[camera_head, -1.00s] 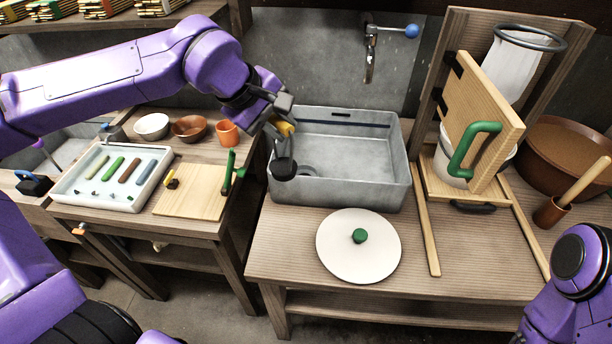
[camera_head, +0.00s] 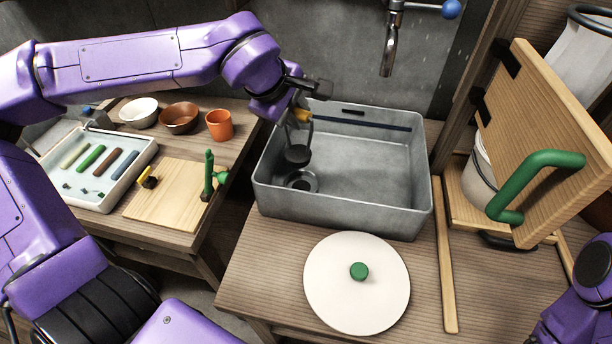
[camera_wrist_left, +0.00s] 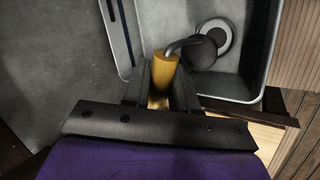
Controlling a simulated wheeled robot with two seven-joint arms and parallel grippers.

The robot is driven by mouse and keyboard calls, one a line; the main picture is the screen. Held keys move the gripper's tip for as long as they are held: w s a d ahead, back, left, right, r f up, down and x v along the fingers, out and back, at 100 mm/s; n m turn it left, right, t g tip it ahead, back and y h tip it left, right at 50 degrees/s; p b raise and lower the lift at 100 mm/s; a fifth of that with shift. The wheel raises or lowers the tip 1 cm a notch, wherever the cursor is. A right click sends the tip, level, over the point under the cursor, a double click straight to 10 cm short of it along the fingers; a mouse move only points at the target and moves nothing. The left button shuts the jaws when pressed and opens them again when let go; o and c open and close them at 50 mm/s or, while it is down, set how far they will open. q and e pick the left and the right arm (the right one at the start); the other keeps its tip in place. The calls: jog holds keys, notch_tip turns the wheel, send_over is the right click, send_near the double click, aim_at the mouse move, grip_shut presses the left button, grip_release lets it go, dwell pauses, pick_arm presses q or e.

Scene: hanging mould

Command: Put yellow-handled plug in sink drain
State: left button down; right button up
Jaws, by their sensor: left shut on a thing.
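My left gripper (camera_head: 301,112) is shut on the yellow handle of the plug (camera_head: 298,156). The plug's black disc hangs below the handle on a grey bent rod, inside the sink (camera_head: 380,217) near its left end. The round drain (camera_head: 302,181) shows just below the disc in the head view, and there is a visible gap between them. In the left wrist view the yellow handle (camera_wrist_left: 165,66) sits between the fingers, and the dark plug head partly covers the drain (camera_wrist_left: 222,36). My right gripper is out of view; only part of that arm shows at the lower right.
A tap (camera_head: 390,45) hangs above the sink. A white lid with a green knob (camera_head: 357,300) lies in front. A hinged wooden board with a green handle (camera_head: 535,185) stands at right. A tray (camera_head: 130,195) and a cutting board (camera_head: 170,212) are at left.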

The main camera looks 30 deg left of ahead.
aim_at(300, 151)
pick_arm(q)
jog(key=f, duration=0.8)
jog(key=shift+d+f+b, duration=0.1)
jog(key=shift+d+b, duration=0.2)
jog(key=shift+b, duration=0.1)
jog(key=shift+a+f, duration=0.1)
jog(key=shift+f, duration=0.35)
jog(key=shift+f, duration=0.15)
jog(key=c, duration=0.9)
grip_release()
jog(key=shift+r, duration=0.35)
jog(key=p+v, duration=0.1)
jog(key=v, duration=1.1)
jog(key=shift+p, duration=0.3)
